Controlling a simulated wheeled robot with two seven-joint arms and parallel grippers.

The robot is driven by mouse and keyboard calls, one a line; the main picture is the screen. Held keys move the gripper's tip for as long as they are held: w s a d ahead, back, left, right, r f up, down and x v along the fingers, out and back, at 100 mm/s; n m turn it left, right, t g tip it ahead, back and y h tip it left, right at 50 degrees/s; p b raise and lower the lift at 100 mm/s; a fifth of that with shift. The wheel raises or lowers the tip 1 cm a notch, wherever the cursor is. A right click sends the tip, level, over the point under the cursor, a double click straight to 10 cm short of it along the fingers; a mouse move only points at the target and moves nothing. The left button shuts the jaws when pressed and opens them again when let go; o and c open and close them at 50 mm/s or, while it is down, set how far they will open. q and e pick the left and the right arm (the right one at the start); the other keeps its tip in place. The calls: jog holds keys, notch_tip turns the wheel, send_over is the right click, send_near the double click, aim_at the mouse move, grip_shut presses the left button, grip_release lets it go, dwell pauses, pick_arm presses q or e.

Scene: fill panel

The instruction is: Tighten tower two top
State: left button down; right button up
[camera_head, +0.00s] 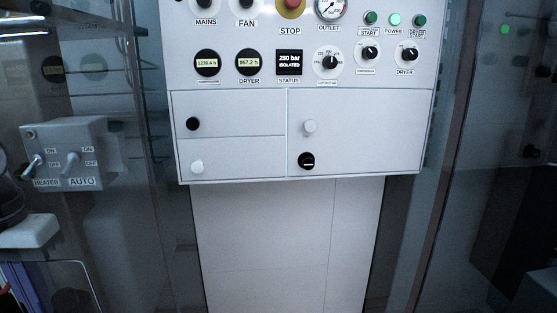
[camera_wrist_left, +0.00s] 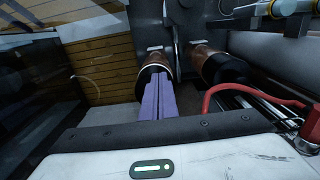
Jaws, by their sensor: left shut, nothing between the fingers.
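In the left wrist view, two copper-brown cylinders with black ends stand side by side, the left one (camera_wrist_left: 154,63) and the right one (camera_wrist_left: 207,58). Each has a small white label behind it, too small to read, so I cannot tell which is tower two. My left gripper (camera_wrist_left: 158,84) has purple fingers, shut with nothing between them. Their tips lie in front of the left cylinder's black end and overlap it in the picture; I cannot tell whether they touch. My right gripper is in neither view.
A red hose (camera_wrist_left: 225,91) curves close by on the right, below a clear-and-yellow cylinder (camera_wrist_left: 285,7). A slatted wooden surface (camera_wrist_left: 100,60) is at left. The head view shows a control panel (camera_head: 235,110) with gauges and knobs, and a heater switch box (camera_head: 75,140).

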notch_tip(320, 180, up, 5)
jog(key=p, duration=0.5)
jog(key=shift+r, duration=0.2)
